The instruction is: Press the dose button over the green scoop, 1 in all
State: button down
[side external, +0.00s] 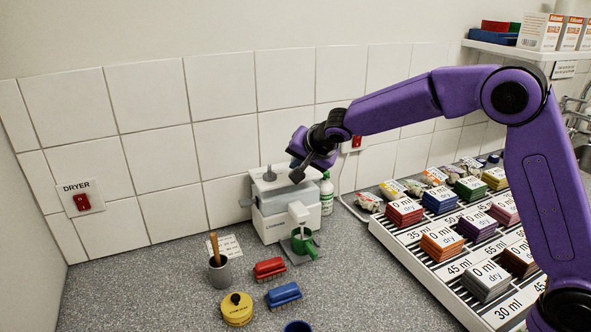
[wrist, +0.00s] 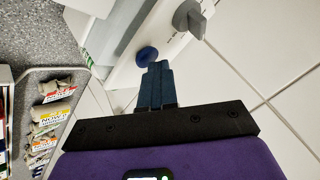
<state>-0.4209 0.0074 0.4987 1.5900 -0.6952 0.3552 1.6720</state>
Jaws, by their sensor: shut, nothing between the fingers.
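The white dosing machine (side external: 275,208) stands against the tiled wall, with the green scoop (side external: 304,243) under its spout (side external: 299,214). A round blue button (wrist: 147,54) shows on the machine's top in the wrist view. My gripper (side external: 296,178) is over the machine's top in the side view and hides the button there. In the wrist view my gripper (wrist: 154,66) is shut and empty, its fingertips right at the button's edge. I cannot tell whether they touch it. A grey knob (wrist: 188,17) sits beside the button and also shows in the side view (side external: 269,174).
A white and green bottle (side external: 326,194) stands right of the machine. Brushes in red (side external: 269,268) and blue (side external: 284,294), a yellow round tin (side external: 236,308) and a grey pot (side external: 220,271) are in front. A rack (side external: 400,248) with labelled stacks fills the right.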

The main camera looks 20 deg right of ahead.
jog(key=shift+r, duration=1.05)
jog(key=shift+r, duration=2.55)
jog(key=s+d+f+n+g, duration=0.3)
jog(key=s+d+n, duration=0.3)
jog(key=s, duration=0.9)
jog(key=s+d+f+n+g, duration=0.3)
jog(key=s+d+n, duration=0.3)
jog(key=s, duration=1)
jog(key=s+d+f+n+g, duration=0.3)
jog(key=s+d+f+n, duration=0.2)
jog(key=s, duration=1.1)
jog(key=d+n, duration=0.1)
jog(key=n, duration=0.2)
jog(key=shift+s+f+h, duration=0.25)
jog(key=shift+f+h, duration=0.05)
